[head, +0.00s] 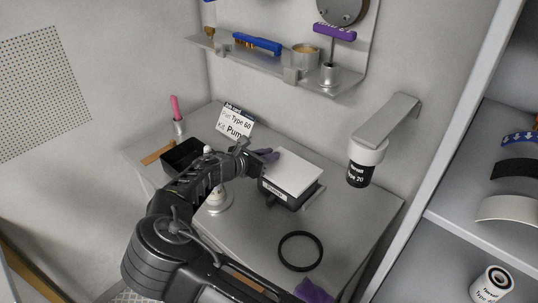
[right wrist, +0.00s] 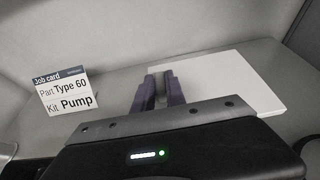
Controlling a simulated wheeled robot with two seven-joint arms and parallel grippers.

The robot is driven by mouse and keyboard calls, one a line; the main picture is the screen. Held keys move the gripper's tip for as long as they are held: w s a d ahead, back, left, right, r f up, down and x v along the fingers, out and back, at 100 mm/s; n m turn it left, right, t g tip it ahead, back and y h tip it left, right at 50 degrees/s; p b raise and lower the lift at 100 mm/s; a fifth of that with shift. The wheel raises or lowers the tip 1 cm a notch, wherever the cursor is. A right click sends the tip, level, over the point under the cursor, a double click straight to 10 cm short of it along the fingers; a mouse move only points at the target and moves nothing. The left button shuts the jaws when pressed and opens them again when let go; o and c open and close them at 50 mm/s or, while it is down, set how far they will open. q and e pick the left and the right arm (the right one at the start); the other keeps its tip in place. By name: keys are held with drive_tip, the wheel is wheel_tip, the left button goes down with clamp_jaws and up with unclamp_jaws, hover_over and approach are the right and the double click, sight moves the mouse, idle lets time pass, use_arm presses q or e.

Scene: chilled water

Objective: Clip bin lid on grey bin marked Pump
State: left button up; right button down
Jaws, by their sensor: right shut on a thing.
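The bin lid (head: 292,172) is a flat, pale square plate. In the head view it lies over a dark box-shaped bin (head: 279,193) with a white label on its front, too small to read. I cannot tell whether the lid is clipped down. My right gripper (head: 266,155) is at the lid's back left edge and shut on it. In the right wrist view the purple-grey fingers (right wrist: 158,92) stand at the left edge of the lid (right wrist: 232,82); their contact is partly hidden. My left gripper is not in view.
A job card (head: 236,121) reading Type 60 and Pump stands behind. An open black bin (head: 182,154) is left, partly behind my arm. Tools sit on the shelf (head: 280,65) above.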

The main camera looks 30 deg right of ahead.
drive_tip(key=shift+p, duration=0.5)
idle(1.2)
drive_tip(key=shift+f+b, duration=0.7)
drive_tip(key=shift+f, duration=0.45)
drive_tip(key=c, duration=1.3)
unclamp_jaws()
drive_tip(key=b+v, duration=0.1)
drive_tip(key=v, duration=0.6)
drive_tip(key=shift+a+r+b, duration=0.2)
drive_tip(key=shift+a+b, duration=0.1)
drive_tip(key=shift+a, duration=0.05)
drive_tip(key=shift+s, duration=0.1)
